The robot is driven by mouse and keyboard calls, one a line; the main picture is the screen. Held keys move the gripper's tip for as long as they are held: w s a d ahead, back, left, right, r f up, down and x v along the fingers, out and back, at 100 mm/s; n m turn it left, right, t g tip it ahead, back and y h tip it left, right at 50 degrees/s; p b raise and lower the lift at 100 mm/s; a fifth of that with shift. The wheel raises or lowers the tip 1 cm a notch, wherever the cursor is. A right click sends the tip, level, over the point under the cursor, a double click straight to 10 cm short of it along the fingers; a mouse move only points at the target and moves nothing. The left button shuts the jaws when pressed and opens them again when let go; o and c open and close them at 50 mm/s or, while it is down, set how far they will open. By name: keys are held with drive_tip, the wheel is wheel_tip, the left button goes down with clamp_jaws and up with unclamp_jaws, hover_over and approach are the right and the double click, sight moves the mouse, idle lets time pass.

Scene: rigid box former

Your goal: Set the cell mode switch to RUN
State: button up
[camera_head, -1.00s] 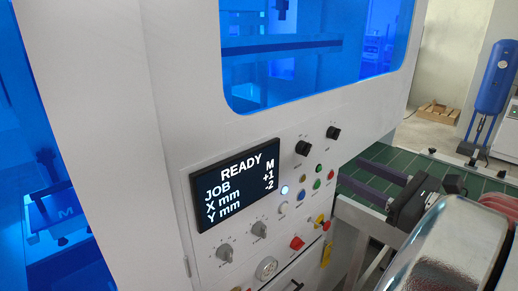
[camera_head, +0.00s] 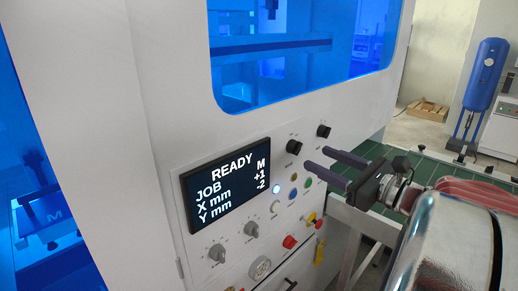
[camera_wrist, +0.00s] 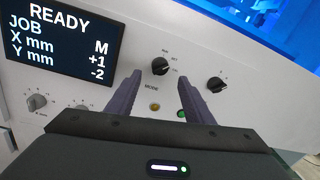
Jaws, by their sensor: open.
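The mode switch is a round black knob (camera_head: 294,147) on the light machine panel, right of the display. In the wrist view the knob (camera_wrist: 160,66) has the word MODE below it and small position labels above and to its right. I cannot tell surely which label its pointer faces. My gripper (camera_head: 318,159) is open and empty, its two dark fingers pointing at the panel, a short way right of the knob in the head view. In the wrist view my gripper (camera_wrist: 160,79) has its fingertips on either side of the knob's line, apparently still short of it.
A second black knob (camera_wrist: 217,84) sits right of the mode switch. The display (camera_head: 228,185) reads READY, JOB, M, +1, -2. Coloured buttons, grey dials (camera_head: 217,252) and a red knob (camera_head: 290,241) lie lower on the panel. A blue window (camera_head: 300,50) is above.

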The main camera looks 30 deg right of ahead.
sight(300, 150)
drive_tip(key=shift+x, duration=3.55)
